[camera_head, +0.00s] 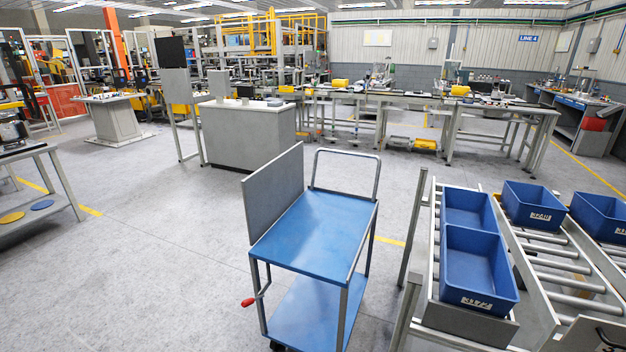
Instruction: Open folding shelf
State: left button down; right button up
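A cart with a blue top shelf (312,232) and a blue lower shelf (308,312) stands in the middle front. A grey folding panel (274,196) stands upright along the left edge of its top. A bent lever with a red grip (248,302) hangs on the cart's left side, below the top shelf. The cart's push handle (346,152) rises at the far end. Both blue shelves look empty. Neither of my grippers is in view.
A roller conveyor (560,262) with several blue bins (476,268) stands close to the cart's right. Open grey floor (165,250) lies to the cart's left. A grey cabinet (250,138) and workbenches stand behind. A metal table (40,190) is at far left.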

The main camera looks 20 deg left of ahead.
aim_at(269, 192)
jog(key=j+z, duration=0.1)
jog(key=j, duration=0.75)
jog(key=j+z, duration=0.1)
jog(key=j, duration=0.8)
jog(key=j+z, duration=0.1)
jog(key=j, duration=0.8)
jog(key=j+z, duration=0.1)
jog(key=j, duration=0.75)
jog(key=k+j+z, duration=0.15)
jog(key=j, duration=0.7)
